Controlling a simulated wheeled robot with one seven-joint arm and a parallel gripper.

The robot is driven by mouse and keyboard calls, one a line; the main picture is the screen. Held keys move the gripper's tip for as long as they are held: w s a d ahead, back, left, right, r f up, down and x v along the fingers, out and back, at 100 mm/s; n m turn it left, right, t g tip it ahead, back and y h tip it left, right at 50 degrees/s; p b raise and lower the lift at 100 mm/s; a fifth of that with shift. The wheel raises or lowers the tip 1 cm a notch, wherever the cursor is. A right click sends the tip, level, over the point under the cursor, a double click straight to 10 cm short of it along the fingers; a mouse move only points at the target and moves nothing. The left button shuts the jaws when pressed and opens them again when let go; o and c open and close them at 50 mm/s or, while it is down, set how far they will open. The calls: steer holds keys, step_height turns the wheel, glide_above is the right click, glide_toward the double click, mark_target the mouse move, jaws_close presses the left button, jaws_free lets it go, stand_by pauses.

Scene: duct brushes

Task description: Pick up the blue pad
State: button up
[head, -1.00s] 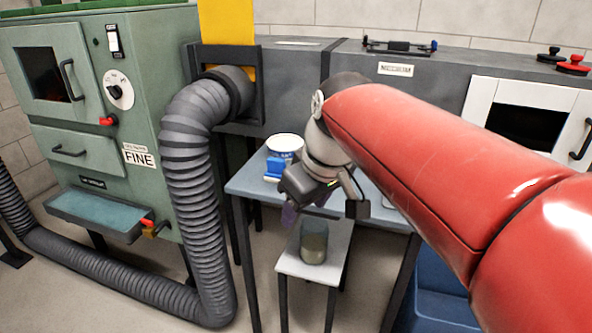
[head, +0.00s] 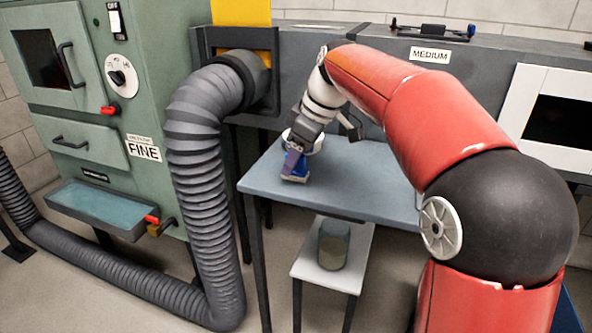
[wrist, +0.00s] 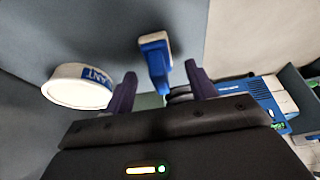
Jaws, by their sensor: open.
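The blue pad (head: 296,178) is on the grey-blue table (head: 350,187) near its left end, partly hidden by my gripper in the head view. In the wrist view the blue pad (wrist: 154,62) has a pale end and lies between and beyond my purple fingers. My gripper (wrist: 160,88) is open, with one finger on each side of the pad's line. In the head view my gripper (head: 292,160) is right over the pad. I cannot tell whether the fingers touch it.
A white tub (wrist: 75,88) with a blue label stands close to the left finger in the wrist view. A blue device (wrist: 255,98) shows at the right there. A jar (head: 333,245) stands on a low white stool. A ribbed duct (head: 205,180) stands left of the table.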

steer(key=shift+x, duration=1.25)
jaws_close()
steer(key=shift+r, duration=0.2)
